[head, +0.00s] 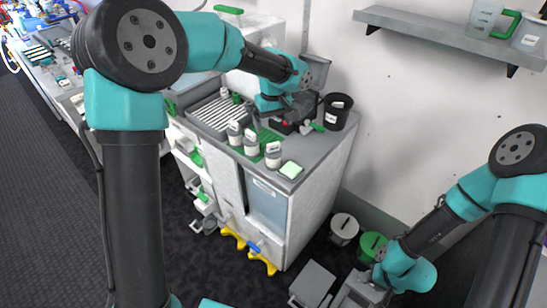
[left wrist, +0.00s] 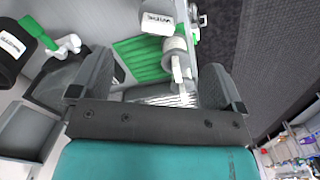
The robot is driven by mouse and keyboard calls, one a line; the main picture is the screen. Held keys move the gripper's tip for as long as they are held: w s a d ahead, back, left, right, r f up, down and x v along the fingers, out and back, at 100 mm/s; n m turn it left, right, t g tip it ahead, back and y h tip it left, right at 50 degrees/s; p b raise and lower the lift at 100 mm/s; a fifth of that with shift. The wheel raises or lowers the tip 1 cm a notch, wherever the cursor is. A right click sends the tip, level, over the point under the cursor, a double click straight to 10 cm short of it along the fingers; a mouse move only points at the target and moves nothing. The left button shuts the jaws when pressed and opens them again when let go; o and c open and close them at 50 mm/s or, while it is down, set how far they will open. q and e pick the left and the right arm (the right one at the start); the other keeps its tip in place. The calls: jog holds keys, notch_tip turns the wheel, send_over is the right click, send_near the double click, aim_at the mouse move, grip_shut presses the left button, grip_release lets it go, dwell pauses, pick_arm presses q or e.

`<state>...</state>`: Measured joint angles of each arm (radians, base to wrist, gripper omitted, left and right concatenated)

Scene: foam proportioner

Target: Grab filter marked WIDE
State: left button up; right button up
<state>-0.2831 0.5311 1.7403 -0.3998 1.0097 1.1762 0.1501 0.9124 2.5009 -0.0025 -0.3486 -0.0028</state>
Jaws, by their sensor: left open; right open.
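A white container with a label reading WIDE (left wrist: 158,18) shows at the top of the left wrist view, near a green mat (left wrist: 140,58). A second white container (left wrist: 178,55) sits beside it, its label not readable. In the head view several white-and-grey labelled containers (head: 273,152) stand along the front of the cabinet top, their labels too small to read. My left gripper (left wrist: 155,88) is open and empty above the cabinet top, apart from the WIDE container. It also shows in the head view (head: 284,118). My right gripper (head: 372,288) is low at the bottom right, open.
A black cup (head: 337,112) stands at the cabinet's back right corner, by a green-handled tool (head: 317,127). A ribbed tray (head: 215,112) lies to the left. A pale green pad (head: 291,170) lies at the front corner. Lidded buckets (head: 344,228) stand on the floor.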

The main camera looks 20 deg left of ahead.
aim_at(274, 144)
pick_arm(q)
notch_tip(274, 144, down, 8)
jog(key=shift+f, duration=0.1)
jog(key=shift+f, duration=0.1)
dwell(0.3)
jog(key=shift+w+f, duration=0.15)
jog(key=shift+f, duration=2.35)
jog(key=shift+c, duration=0.2)
jog(key=c, duration=0.9)
jog(key=shift+r, duration=0.1)
jog(key=shift+c, duration=0.2)
jog(key=shift+r, duration=1.35)
jog(key=s+d+r, duration=0.1)
jog(key=s+d, duration=0.1)
jog(key=s, duration=0.5)
jog(key=s+d+r, duration=0.1)
jog(key=s+d, duration=0.1)
jog(key=s, duration=0.6)
jog(key=shift+s+d, duration=0.2)
jog(key=shift+d, duration=0.05)
